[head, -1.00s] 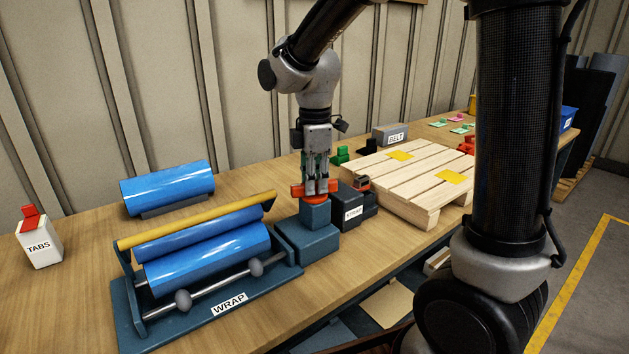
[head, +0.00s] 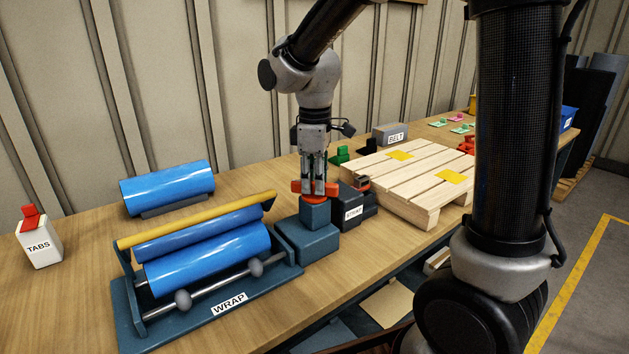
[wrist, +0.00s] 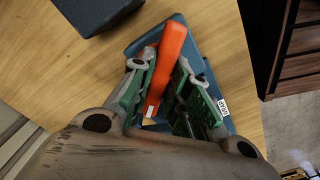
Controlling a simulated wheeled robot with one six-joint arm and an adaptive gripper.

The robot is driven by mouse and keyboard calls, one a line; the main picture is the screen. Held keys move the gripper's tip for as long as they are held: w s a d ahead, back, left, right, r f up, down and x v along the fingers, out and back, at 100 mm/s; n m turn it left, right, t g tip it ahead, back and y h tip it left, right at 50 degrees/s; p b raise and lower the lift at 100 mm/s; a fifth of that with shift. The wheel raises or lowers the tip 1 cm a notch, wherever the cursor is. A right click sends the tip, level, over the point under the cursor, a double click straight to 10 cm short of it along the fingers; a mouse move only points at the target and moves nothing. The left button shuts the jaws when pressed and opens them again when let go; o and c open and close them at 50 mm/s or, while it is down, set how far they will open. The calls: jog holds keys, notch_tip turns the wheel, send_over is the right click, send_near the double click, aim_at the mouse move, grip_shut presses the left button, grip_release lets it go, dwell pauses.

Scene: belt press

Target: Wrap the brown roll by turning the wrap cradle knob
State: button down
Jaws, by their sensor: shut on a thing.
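The wrap cradle (head: 192,318) is a dark blue frame with a WRAP label, at the front left of the bench. Two blue rolls lie in it, a thicker front one (head: 207,260) and a thinner one (head: 199,233) behind; no brown surface shows on them. The orange knob (head: 299,187) sits on the blue block (head: 309,243) at the cradle's right end. My gripper (head: 318,188) points down and is shut on the knob. In the wrist view the orange knob (wrist: 166,63) lies between the fingers of my gripper (wrist: 160,66).
Another blue roll (head: 168,186) rests on a low stand behind the cradle. A TABS box (head: 39,247) stands far left. Just right of the knob are a dark STRAP unit (head: 353,213) and a wooden pallet (head: 411,176). Bare bench lies left of the cradle.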

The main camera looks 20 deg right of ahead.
jog(key=m, duration=1.4)
dwell(0.4)
jog(key=c, duration=1.4)
grip_release()
jog(key=shift+o, duration=0.2)
notch_tip(320, 180, up, 12)
